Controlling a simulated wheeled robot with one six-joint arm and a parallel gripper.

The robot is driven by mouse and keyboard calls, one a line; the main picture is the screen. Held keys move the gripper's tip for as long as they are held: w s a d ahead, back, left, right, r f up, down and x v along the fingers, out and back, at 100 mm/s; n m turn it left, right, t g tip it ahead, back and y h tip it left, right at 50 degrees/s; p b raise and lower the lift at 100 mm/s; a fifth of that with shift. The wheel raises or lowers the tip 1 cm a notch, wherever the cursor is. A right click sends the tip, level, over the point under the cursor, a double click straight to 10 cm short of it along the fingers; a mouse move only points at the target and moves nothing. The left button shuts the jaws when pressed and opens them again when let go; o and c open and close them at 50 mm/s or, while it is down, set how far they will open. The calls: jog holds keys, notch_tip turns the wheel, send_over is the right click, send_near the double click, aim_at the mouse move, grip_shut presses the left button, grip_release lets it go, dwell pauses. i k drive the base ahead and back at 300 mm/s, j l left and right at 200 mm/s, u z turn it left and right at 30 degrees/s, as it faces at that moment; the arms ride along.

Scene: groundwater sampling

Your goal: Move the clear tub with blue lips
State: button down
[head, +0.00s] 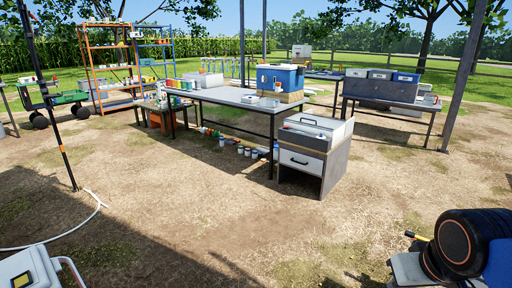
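I cannot pick out a clear tub with blue lips for certain. On the right-hand table, several small pale containers with blue upper edges (380,74) stand in a row along a grey bin (378,91); they are too small to tell whether they are clear. A blue box with a white front patch (279,77) sits on a tan base on the middle table. A pale, whitish tub (203,80) stands at that table's back left. My gripper is not in view; only part of my dark arm shows at the lower right.
The middle table (228,97) has jars on the ground beneath it. A grey drawer cabinet (314,158) stands at its front right. Orange and blue shelves stand back left. A pole and white hose (92,220) are at left. The foreground dirt is mostly open.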

aim_at(271, 103)
jog(key=i+l+u, duration=0.1)
jog(key=i+u, duration=0.2)
jog(key=i, duration=2.05)
